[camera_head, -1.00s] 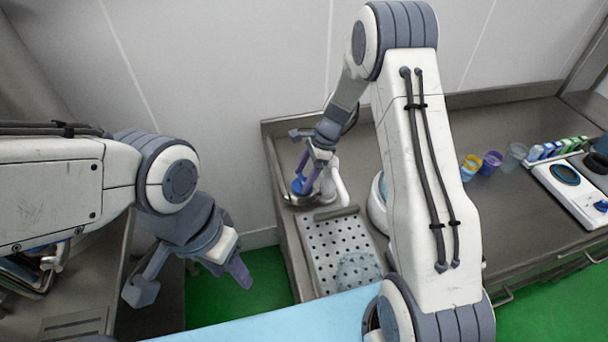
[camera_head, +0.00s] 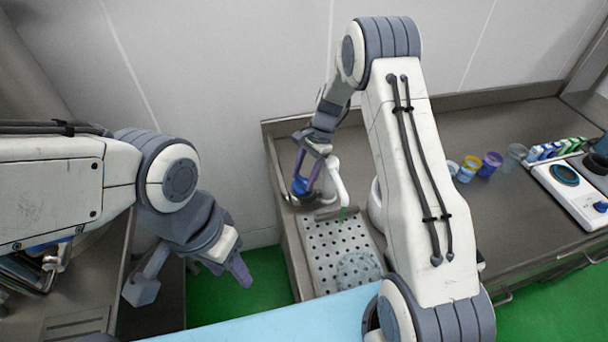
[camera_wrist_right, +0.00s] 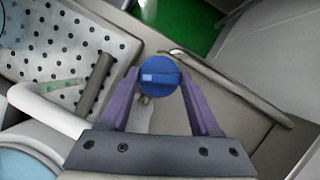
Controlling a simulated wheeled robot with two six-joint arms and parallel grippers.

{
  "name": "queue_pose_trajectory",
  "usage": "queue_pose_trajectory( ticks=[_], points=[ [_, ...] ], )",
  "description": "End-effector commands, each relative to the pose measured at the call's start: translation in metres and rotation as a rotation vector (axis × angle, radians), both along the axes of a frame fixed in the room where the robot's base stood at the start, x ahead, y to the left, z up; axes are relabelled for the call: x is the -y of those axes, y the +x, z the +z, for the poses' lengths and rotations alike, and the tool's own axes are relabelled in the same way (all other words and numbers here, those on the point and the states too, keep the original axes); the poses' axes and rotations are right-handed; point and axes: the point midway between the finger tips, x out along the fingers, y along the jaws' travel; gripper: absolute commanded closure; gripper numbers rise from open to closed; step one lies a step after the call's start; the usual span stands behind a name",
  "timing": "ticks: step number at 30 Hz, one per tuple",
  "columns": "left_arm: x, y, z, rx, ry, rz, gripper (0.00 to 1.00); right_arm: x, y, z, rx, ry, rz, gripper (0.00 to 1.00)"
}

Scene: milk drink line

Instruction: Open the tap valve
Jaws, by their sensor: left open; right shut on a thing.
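The tap's blue round valve knob (camera_wrist_right: 160,75) sits between the purple fingers of my right gripper (camera_wrist_right: 163,82), which is shut on it. In the head view the right gripper (camera_head: 308,178) is at the knob (camera_head: 300,186), at the left end of the counter. The white tap spout (camera_head: 338,180) curves out beside it, over the perforated drain tray (camera_head: 318,252). A small green bit shows under the spout's end, perhaps a stream. My left gripper (camera_head: 232,268) is open and empty, over the green floor left of the counter.
A clear round thing (camera_head: 357,270) is on the drain tray. Several coloured cups (camera_head: 490,163) stand further right on the counter, beside a white device (camera_head: 570,192). My right arm crosses the middle and hides part of the counter.

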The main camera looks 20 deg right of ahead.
Motion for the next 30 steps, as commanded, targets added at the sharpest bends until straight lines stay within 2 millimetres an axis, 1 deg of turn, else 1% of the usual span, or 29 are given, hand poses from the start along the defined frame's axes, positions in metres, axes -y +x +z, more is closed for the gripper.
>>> queue_pose_trajectory(
  ticks=[6, 15, 22, 30],
  points=[
    [0.0000, 0.0000, -0.0003, 0.000, 0.000, 0.000, 0.50, -0.0010, 0.0022, 0.0005, 0.001, 0.001, 0.207, 0.92],
    [0.0000, 0.0000, -0.0022, 0.000, 0.000, 0.000, 0.50, -0.0020, 0.0035, 0.0007, 0.003, 0.001, 0.453, 0.92],
    [0.0000, 0.0000, -0.0033, 0.000, 0.000, 0.000, 0.50, -0.0025, 0.0039, 0.0012, 0.004, 0.000, 0.580, 0.92],
    [0.0000, 0.0000, -0.0037, 0.000, 0.000, 0.000, 0.50, -0.0027, 0.0044, 0.0017, 0.004, 0.000, 0.647, 0.92]
  ],
)
